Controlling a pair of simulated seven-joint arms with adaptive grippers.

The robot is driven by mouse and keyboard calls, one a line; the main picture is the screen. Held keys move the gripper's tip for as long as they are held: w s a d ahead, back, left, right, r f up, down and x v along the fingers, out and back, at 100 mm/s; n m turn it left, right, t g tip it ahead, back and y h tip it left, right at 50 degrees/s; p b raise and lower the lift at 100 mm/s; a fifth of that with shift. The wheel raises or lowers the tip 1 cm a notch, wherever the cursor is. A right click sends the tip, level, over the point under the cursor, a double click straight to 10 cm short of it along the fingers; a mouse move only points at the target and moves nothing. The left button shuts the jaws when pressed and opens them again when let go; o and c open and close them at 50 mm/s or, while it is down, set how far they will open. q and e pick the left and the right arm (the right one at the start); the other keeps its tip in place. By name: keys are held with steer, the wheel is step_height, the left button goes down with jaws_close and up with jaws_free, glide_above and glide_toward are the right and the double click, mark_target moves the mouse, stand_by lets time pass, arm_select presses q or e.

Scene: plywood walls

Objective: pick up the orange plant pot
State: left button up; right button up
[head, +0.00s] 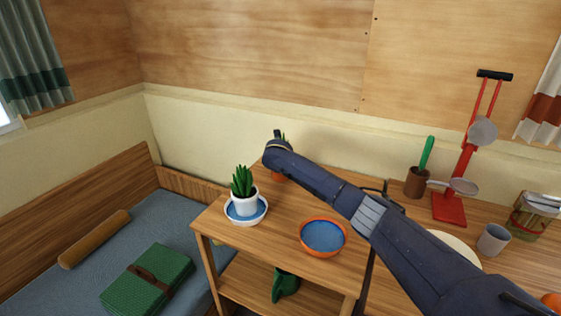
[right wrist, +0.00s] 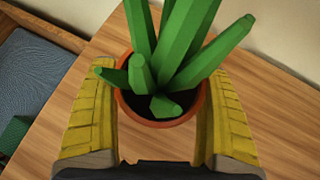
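The orange plant pot (right wrist: 203,112) holds dark soil and a green spiky plant (right wrist: 180,45). In the right wrist view it sits between the two yellow fingers of my right gripper (right wrist: 157,80), one finger on each side at the rim. I cannot tell whether the fingers press on it. In the head view the orange pot (head: 277,175) is mostly hidden behind my right arm's end, at the back of the wooden table. My left gripper is not in view.
A white pot with a cactus (head: 244,203) stands on a blue-and-white saucer (head: 236,220) at left. An orange bowl, blue inside (head: 322,237), is nearer the front. A red stand (head: 449,209), brown cup (head: 415,182) and grey cup (head: 493,240) stand right. A bed (head: 185,212) is left.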

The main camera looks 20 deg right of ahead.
steer(key=shift+r, duration=0.1)
steer(key=c, duration=1.1)
